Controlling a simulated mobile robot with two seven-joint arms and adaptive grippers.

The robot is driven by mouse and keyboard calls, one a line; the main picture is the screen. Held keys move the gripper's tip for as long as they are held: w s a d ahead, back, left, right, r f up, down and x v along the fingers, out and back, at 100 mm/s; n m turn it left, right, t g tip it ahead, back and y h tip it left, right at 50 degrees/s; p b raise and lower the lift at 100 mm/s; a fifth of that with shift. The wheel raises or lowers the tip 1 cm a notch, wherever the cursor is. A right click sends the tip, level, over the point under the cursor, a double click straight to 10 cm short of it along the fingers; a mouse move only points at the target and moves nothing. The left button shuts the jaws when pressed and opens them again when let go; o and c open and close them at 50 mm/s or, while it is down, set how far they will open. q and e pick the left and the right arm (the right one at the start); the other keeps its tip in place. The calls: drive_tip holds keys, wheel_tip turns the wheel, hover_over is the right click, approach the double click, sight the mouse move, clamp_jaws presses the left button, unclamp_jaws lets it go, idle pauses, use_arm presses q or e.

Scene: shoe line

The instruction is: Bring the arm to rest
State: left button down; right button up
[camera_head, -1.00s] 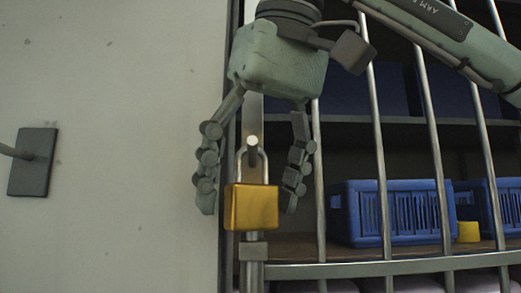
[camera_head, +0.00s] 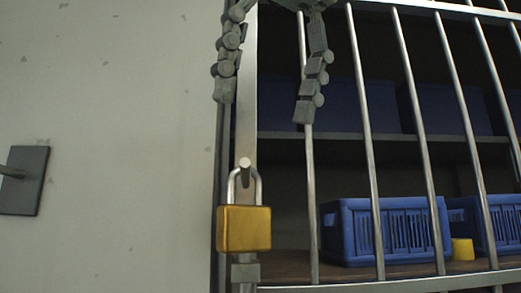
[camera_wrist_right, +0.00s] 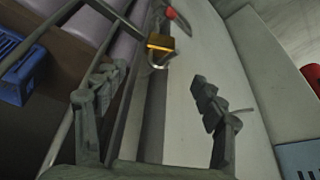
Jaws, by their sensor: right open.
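A brass padlock (camera_head: 244,228) with a steel shackle hangs on a peg on the upright post of a barred gate. My right gripper (camera_head: 266,108) is open and empty above the padlock, with one finger on each side of the post; its palm is cut off at the top of the head view. In the right wrist view the open fingers of my right gripper (camera_wrist_right: 152,105) show with nothing between them, and the padlock (camera_wrist_right: 160,43) lies beyond the fingertips. My left gripper is in neither view.
Metal bars (camera_head: 420,135) cover shelves at the right. Blue crates (camera_head: 385,232) and a small yellow object (camera_head: 462,249) stand behind them. A pale wall (camera_head: 110,110) with a dark plate (camera_head: 24,180) is at the left. A red object (camera_wrist_right: 312,76) shows at the wrist view's right edge.

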sight(247, 207)
drive_tip(key=x, duration=1.1)
drive_tip(key=shift+w+f, duration=0.1)
drive_tip(key=shift+f, duration=0.3)
drive_tip(key=shift+s+r, duration=0.35)
drive_tip(key=shift+s, duration=0.25)
drive_tip(key=shift+w+a, duration=0.1)
